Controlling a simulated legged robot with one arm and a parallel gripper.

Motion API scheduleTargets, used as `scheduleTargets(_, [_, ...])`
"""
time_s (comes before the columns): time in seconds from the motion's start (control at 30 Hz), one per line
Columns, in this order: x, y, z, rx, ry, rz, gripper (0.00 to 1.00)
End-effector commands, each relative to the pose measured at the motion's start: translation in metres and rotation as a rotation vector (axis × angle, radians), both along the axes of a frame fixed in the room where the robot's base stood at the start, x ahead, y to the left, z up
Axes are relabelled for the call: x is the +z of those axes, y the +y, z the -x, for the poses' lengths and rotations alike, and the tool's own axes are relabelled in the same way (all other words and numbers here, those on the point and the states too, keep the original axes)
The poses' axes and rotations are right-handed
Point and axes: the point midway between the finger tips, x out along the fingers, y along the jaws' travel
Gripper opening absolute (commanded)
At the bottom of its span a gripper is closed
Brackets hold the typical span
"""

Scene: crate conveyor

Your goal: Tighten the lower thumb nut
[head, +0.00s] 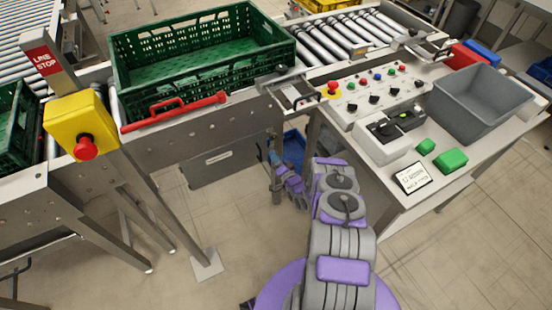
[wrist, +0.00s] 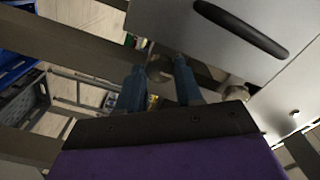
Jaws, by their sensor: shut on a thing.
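My gripper (wrist: 158,75) has its two blue fingers on either side of a round metal knob (wrist: 160,68), which I take for the lower thumb nut. The fingers are shut on it, and its far part is partly hidden. A second round metal knob (wrist: 235,90) shows to the right of the fingers, just beyond the gripper's dark edge. In the head view my gripper (head: 273,158) is small, beside an upright metal post under the conveyor's end. The nut is too small to tell there.
A grey panel with a black handle (wrist: 240,28) is close to my fingers. The green crate (head: 200,50) sits on the conveyor. The control table (head: 410,205) overhangs at the right.

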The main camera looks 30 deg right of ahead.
Motion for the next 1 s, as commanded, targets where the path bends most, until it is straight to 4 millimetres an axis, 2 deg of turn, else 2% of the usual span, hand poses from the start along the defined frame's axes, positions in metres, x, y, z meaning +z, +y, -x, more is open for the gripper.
scheduleTargets(0.13, [-0.001, -0.004, 0.001, -0.009, 0.003, 0.0, 0.05])
scheduleTargets(0.17, [-0.001, -0.004, 0.001, -0.009, 0.003, 0.0, 0.36])
scheduleTargets(0.4, [0.0, -0.003, 0.001, -0.006, 0.001, 0.001, 0.59])
scheduleTargets(0.77, [0.001, -0.001, 0.006, -0.003, 0.001, 0.001, 0.61])
scheduleTargets(0.87, [0.001, -0.002, 0.018, -0.004, 0.0, 0.001, 0.61])
scheduleTargets(1.0, [0.0, -0.004, 0.047, -0.006, 0.006, -0.002, 0.61])
